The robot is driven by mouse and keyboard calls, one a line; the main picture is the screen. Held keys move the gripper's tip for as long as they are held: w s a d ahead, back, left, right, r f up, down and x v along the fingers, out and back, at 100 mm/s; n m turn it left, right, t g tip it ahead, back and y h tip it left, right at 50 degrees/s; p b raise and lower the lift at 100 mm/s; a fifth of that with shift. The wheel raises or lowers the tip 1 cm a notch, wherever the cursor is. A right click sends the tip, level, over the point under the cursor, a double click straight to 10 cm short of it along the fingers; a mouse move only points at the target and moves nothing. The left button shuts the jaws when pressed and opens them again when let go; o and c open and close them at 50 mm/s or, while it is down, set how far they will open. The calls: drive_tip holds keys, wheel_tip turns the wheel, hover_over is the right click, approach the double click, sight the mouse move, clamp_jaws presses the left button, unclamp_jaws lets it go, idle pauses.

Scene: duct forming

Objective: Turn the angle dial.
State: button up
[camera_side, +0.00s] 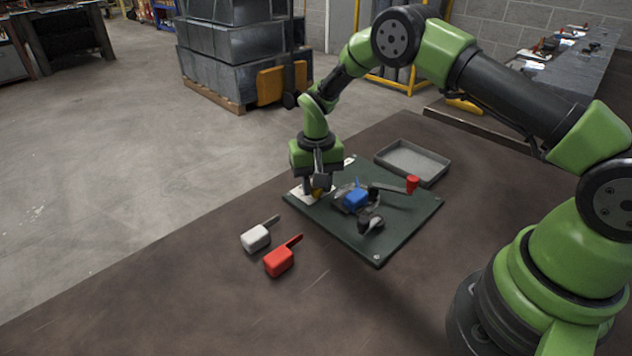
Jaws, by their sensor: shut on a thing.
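A dark green board (385,237) lies on the brown table. A blue block (355,198) sits on a grey round fixture near the board's middle. A crank arm with a red knob (412,184) reaches to the right of it.
A white block with a handle (256,238) and a red block with a handle (279,261) lie on the table left of the board. An empty grey tray (412,160) lies behind the board. The front table is clear.

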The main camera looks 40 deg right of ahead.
drive_tip(key=n, duration=1.1)
drive_tip(key=shift+n, duration=1.9)
drive_tip(key=o, duration=0.9)
wheel_tip(320, 180, up, 9)
drive_tip(key=shift+r, duration=0.45)
